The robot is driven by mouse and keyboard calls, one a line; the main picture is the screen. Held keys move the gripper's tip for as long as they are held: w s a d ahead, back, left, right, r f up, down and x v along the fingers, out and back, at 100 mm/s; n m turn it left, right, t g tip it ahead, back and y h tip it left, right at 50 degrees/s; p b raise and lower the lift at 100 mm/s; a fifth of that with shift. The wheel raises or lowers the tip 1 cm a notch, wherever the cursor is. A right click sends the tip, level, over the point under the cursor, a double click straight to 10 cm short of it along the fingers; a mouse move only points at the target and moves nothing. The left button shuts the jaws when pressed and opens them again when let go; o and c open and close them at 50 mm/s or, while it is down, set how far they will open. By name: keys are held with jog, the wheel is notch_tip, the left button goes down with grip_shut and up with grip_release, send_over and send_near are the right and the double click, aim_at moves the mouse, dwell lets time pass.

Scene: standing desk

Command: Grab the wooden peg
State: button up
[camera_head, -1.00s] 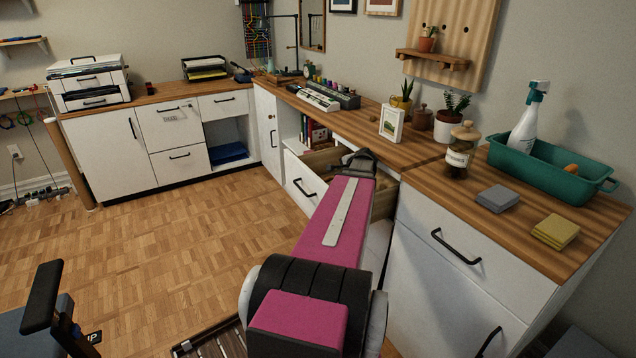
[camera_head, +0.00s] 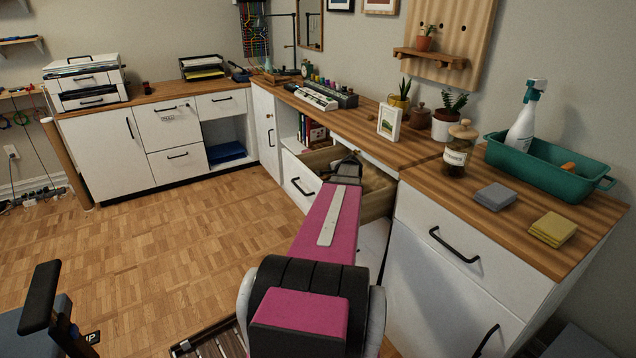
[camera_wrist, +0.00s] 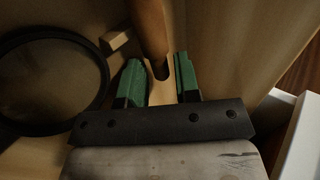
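A wooden peg (camera_wrist: 151,25), brown and rod-like with a dark slot near its lower end, lies inside the open drawer in the wrist view. My gripper (camera_wrist: 162,83) has green fingertips and is open. The fingers stand apart on either side of the peg's lower end, and I cannot tell whether either touches it. In the head view my gripper (camera_head: 346,168) is down at the open drawer (camera_head: 378,205), and my arm hides part of it. The peg cannot be made out there.
A dark round ring (camera_wrist: 100,75) lies left of my gripper, with a small wooden block (camera_wrist: 117,40) beside the peg. A drawer wall rises close on the right. Above the drawer, the wooden desktop (camera_head: 400,150) holds a picture frame (camera_head: 389,122) and a jar (camera_head: 457,153).

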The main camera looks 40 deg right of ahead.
jog(key=shift+c, duration=0.3)
grip_shut()
jog(key=shift+r, duration=0.15)
